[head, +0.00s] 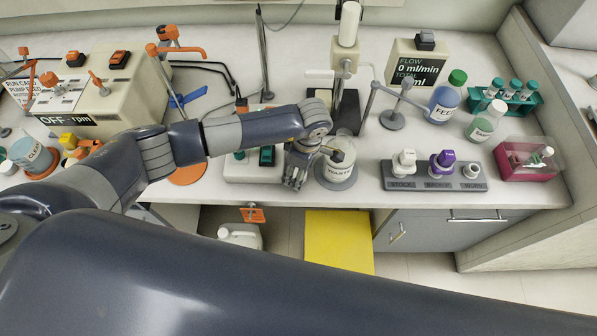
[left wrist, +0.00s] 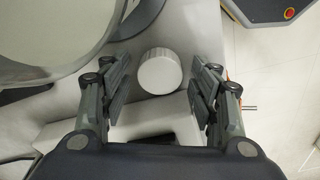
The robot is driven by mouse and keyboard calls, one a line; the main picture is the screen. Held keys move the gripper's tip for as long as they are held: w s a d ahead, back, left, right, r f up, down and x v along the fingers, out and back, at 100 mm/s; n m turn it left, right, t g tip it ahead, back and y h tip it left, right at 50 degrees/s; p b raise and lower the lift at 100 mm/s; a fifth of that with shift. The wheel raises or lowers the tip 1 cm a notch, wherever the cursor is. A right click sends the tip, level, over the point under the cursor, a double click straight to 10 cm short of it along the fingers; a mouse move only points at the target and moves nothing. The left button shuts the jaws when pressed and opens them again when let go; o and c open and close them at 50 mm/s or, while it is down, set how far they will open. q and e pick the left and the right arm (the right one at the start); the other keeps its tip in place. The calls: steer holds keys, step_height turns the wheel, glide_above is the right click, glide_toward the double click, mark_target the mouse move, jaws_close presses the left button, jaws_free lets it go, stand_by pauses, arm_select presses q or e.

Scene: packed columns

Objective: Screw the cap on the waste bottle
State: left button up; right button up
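The waste bottle (head: 338,173), pale with a "WASTE" label, stands on a round grey base near the bench's front edge in the head view. Its top is partly covered by a dark and beige part there, so its opening is unclear. My left gripper (head: 296,178) points down just left of the bottle. In the left wrist view my left gripper (left wrist: 162,85) is open, with a round white ribbed cap (left wrist: 159,72) between its spread fingertips. No finger appears to touch the cap. The cap is hidden in the head view. My right gripper is not in view.
A switch box (head: 245,168) stands left of the gripper. The feed bottle (head: 441,104) stands behind. A yellow panel (head: 339,240) lies below the bench edge.

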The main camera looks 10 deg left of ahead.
arm_select(q)
steer(key=c, duration=0.5)
steer(key=shift+r, duration=0.15)
steer(key=shift+w+r+b, duration=0.1)
steer(key=shift+r+b, duration=0.3)
steer(key=shift+r, duration=0.15)
step_height(320, 180, up, 2)
steer(key=shift+r+b, duration=0.1)
steer(key=shift+b, duration=0.5)
steer(key=shift+s+d+r+b, duration=0.25)
steer(key=shift+s+d+b, duration=0.55)
steer(key=shift+s+d, duration=1.1)
steer(key=shift+s+d+r+b, duration=0.25)
steer(key=shift+s+d+b, duration=0.5)
steer(key=shift+s+d, duration=1.2)
steer(key=shift+s+d+r+b, duration=0.25)
steer(key=shift+s+d+b, duration=0.55)
steer(key=shift+s+d, duration=1.1)
steer(key=shift+w, duration=0.1)
